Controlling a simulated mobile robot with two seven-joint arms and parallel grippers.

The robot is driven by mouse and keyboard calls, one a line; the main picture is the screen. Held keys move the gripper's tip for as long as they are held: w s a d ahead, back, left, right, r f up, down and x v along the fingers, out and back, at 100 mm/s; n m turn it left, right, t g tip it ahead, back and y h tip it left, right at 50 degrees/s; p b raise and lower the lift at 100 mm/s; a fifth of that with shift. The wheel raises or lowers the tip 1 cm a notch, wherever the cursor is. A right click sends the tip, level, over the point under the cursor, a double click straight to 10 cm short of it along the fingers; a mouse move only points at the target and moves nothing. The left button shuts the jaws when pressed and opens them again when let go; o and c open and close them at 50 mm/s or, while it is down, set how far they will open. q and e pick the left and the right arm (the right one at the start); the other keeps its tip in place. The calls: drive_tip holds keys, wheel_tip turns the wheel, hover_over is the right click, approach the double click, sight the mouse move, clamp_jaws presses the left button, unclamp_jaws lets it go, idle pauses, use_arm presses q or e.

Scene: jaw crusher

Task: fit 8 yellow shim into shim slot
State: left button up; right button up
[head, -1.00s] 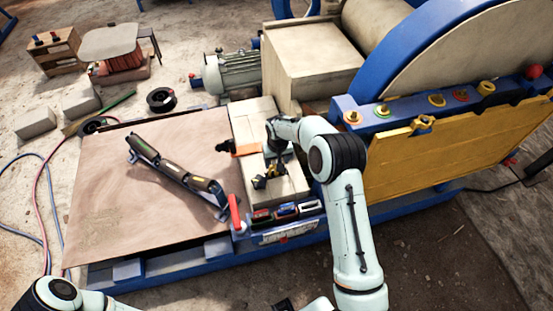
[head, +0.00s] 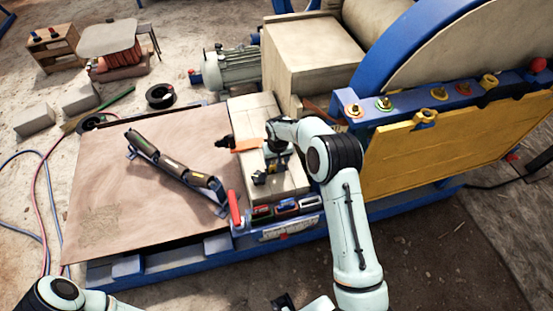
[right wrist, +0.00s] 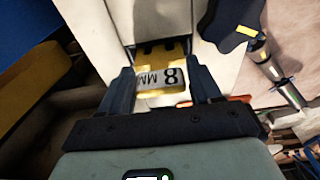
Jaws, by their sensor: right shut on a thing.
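The yellow shim, marked "8 MM" (right wrist: 162,78), sits between the two fingers of my right gripper (right wrist: 163,88), which is shut on it. In the head view my right gripper (head: 270,172) is over the cream block, with a little yellow showing beside dark fingers. In the right wrist view, the shim's far end is at a dark, notched gap between cream faces, which looks like the shim slot (right wrist: 158,46). I cannot tell how far in it is. A dark piece at the bottom edge of the head view may be my left gripper (head: 283,302); its jaws are unclear.
An orange-tipped tool (head: 245,145) lies close left of my gripper. The brown mat (head: 110,210) is mostly clear.

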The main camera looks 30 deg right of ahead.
drive_tip(key=shift+f+b, duration=0.7)
drive_tip(key=shift+f, duration=0.95)
drive_tip(key=o, duration=1.3)
use_arm(q)
drive_tip(key=shift+s+f, duration=0.4)
drive_tip(key=shift+f, duration=0.4)
use_arm(e)
drive_tip(key=shift+o, duration=0.2)
wheel_tip(320, 180, up, 14)
drive_tip(key=s, duration=0.1)
drive_tip(key=shift+s+f, duration=0.25)
drive_tip(key=shift+a, duration=0.1)
